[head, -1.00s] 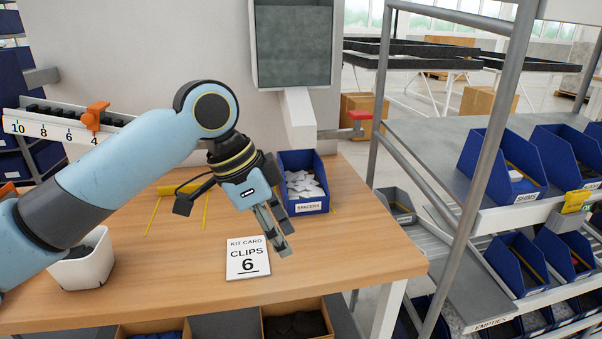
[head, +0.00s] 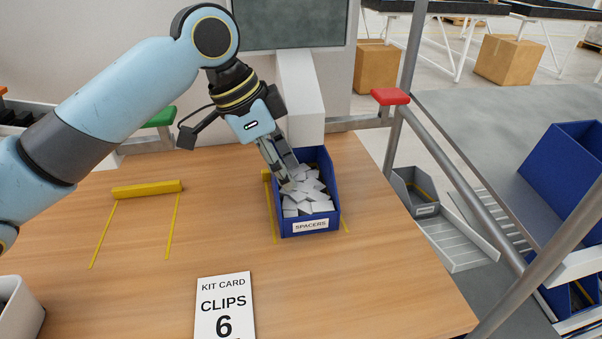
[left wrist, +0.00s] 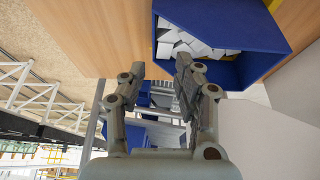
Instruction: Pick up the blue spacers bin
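The blue spacers bin (head: 287,228) stands on the wooden bench, its "SPACERS" label facing me. It is filled with pale, flat spacers (head: 310,196). My left gripper (head: 282,172) points down at the bin's left rear side, its fingertips close to the wall there. In the left wrist view the bin (left wrist: 232,72) is just beyond the fingers (left wrist: 160,68), which stand apart with nothing held between them. One finger appears outside the bin wall and the other in front of the spacers; contact is unclear. My right gripper is not in view.
Yellow markings (head: 147,189) lie left of the bin. A white post (head: 298,95) rises just behind it. A grey bin (head: 415,192) sits beyond the bench's right edge. The bench between is clear.

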